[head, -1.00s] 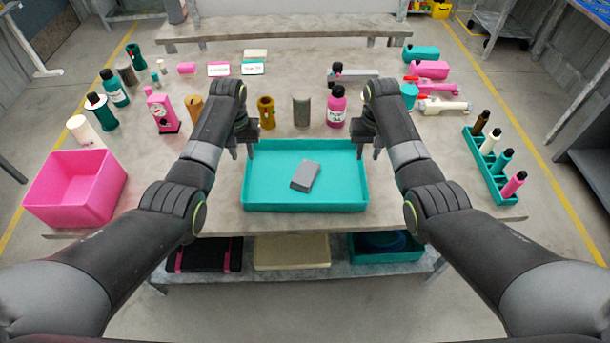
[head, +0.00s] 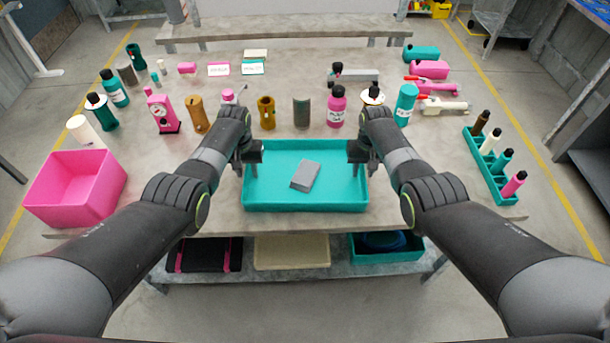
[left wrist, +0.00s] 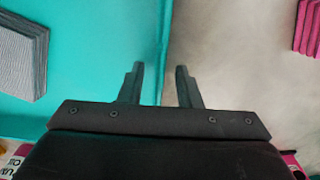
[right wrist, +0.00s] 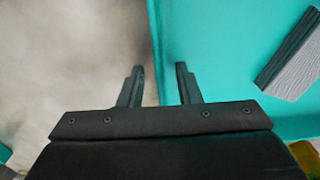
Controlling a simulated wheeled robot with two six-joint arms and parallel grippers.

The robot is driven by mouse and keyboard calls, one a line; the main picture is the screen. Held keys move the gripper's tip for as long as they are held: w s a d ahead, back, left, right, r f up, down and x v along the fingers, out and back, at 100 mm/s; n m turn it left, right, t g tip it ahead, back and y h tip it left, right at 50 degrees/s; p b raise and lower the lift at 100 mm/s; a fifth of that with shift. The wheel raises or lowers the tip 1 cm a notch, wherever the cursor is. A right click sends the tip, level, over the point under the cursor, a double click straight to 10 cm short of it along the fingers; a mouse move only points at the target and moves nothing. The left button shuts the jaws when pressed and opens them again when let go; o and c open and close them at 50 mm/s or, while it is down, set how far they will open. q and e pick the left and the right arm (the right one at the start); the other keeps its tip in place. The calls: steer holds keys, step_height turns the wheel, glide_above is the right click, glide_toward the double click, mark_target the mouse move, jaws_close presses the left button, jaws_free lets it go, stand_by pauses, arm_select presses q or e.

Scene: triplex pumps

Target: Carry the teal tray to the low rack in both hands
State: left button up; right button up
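The teal tray (head: 305,205) lies flat on the near middle of the table, with a grey block (head: 305,176) inside it. My left gripper (head: 243,170) is at the tray's left wall. In the left wrist view its open fingers (left wrist: 161,85) stand on either side of the tray's wall, with a gap to it. My right gripper (head: 366,170) is at the tray's right wall. In the right wrist view its open fingers (right wrist: 159,85) also straddle the wall. The low rack is not clearly identifiable; a low bench (head: 290,30) stands beyond the table.
A pink bin (head: 75,188) stands at the table's left. A teal bottle holder (head: 487,165) is at the right. Several bottles and cylinders, including a pink bottle (head: 337,106), stand behind the tray. A shelf under the table (head: 340,271) holds trays.

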arm_select(q)
jaws_close()
arm_select(e)
jaws_close()
arm_select(q)
steer(key=shift+r, duration=0.25)
arm_select(e)
steer(key=shift+w+r, duration=0.1)
steer(key=shift+r, duration=0.15)
